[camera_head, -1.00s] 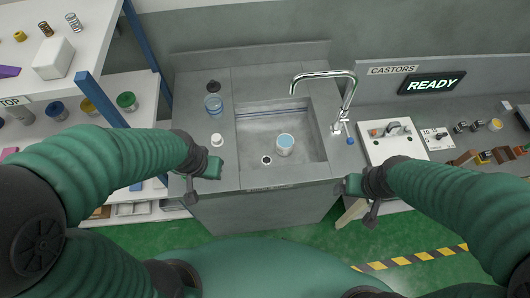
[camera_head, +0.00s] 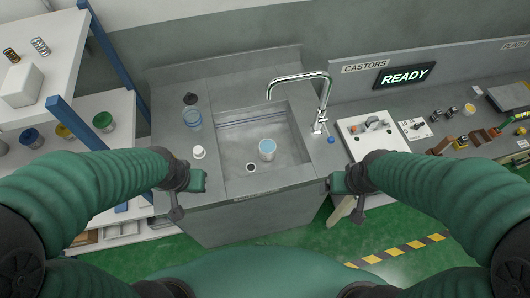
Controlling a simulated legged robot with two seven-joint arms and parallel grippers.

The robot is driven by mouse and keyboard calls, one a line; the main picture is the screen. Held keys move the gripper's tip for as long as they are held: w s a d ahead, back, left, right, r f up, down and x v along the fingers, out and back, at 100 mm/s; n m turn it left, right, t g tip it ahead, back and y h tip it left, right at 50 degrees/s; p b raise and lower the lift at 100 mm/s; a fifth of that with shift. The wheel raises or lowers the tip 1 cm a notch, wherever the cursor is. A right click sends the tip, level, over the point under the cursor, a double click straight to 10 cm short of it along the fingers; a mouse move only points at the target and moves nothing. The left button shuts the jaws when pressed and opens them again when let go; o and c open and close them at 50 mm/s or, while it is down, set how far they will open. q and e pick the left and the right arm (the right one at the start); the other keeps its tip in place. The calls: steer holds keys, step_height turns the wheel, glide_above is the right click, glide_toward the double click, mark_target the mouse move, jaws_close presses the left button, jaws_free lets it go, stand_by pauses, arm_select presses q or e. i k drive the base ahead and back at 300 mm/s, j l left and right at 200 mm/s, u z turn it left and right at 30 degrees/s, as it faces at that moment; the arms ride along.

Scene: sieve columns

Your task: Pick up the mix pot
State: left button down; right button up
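A small pale pot with a light blue inside (camera_head: 267,149), which looks like the mix pot, stands upright in the sink basin (camera_head: 235,171), to the right of the drain hole. My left gripper (camera_head: 199,181) is at the sink's front left edge, apart from the pot. My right gripper (camera_head: 338,183) is at the front right edge, also apart from it. Nothing shows in either gripper, but their fingers are too small to tell whether they are open or shut.
A clear bluish jar (camera_head: 192,118), a dark lid (camera_head: 190,98) and a white item (camera_head: 199,152) stand on the counter left of the basin. A chrome tap (camera_head: 322,100) arches over the basin's right side. Shelves (camera_head: 75,135) stand left; a castors bench (camera_head: 470,125) stands right.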

mark_target(267, 147)
steer(key=j+u, duration=0.15)
steer(key=u, duration=0.2)
steer(key=i+u, duration=0.15)
steer(key=u, duration=0.25)
steer(key=i+j+u, duration=0.1)
steer(key=u, duration=0.25)
